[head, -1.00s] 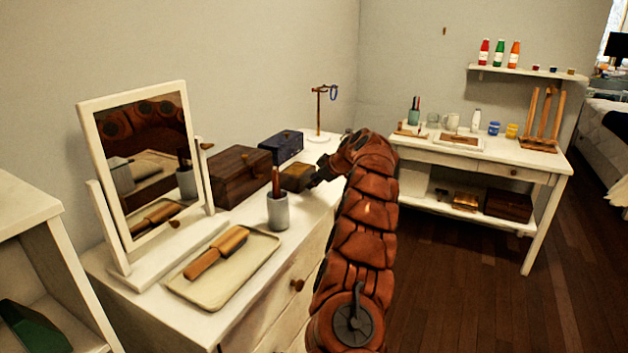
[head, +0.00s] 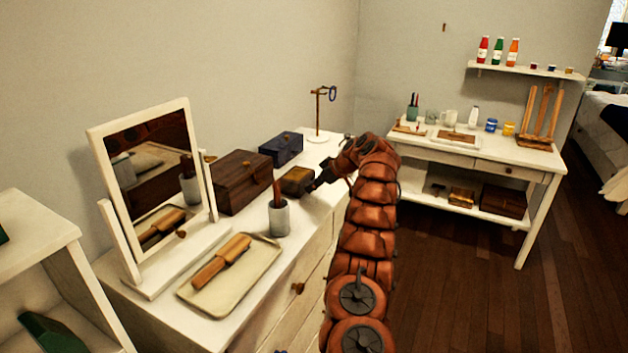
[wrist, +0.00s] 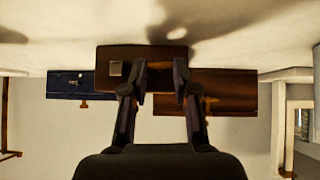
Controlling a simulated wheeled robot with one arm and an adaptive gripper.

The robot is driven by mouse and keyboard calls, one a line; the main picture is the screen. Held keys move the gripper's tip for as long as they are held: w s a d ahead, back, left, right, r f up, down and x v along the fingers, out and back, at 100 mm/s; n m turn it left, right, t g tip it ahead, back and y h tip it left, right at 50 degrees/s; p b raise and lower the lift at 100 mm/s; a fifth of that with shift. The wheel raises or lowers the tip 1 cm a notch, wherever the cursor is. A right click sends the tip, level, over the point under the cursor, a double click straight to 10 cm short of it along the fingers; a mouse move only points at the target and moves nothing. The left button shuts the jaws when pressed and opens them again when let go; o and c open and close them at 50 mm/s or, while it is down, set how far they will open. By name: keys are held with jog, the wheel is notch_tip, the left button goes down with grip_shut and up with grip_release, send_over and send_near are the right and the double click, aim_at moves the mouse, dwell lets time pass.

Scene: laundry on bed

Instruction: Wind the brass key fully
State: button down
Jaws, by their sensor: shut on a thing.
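A small dark wooden box (head: 297,181) with a brownish-gold top sits on the white dresser. In the wrist view the box (wrist: 116,88) is right in front of my fingers, with a pale square patch on its face. My gripper (head: 318,183) is at the box's right side in the head view.
A larger wooden chest (head: 243,183) and a blue box (head: 281,148) stand beside the small box. A grey cup (head: 279,218), a tray (head: 255,275) with a brush, a mirror (head: 150,185) and a jewellery stand (head: 318,112) share the dresser. A white table (head: 480,152) stands at right.

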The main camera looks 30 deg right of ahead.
jog(key=shift+d+r+g+y+p, duration=0.2)
jog(key=shift+g+y+p, duration=0.15)
jog(key=shift+p, duration=2.45)
jog(key=shift+w+a+f+m+p, duration=0.1)
jog(key=shift+f+m+p, duration=0.15)
jog(key=shift+p, duration=0.85)
jog(key=c, duration=0.9)
grip_release()
jog(key=shift+r, duration=0.15)
jog(key=v, duration=1.2)
jog(key=shift+d, duration=0.25)
jog(key=shift+f, duration=0.2)
jog(key=shift+c, duration=0.2)
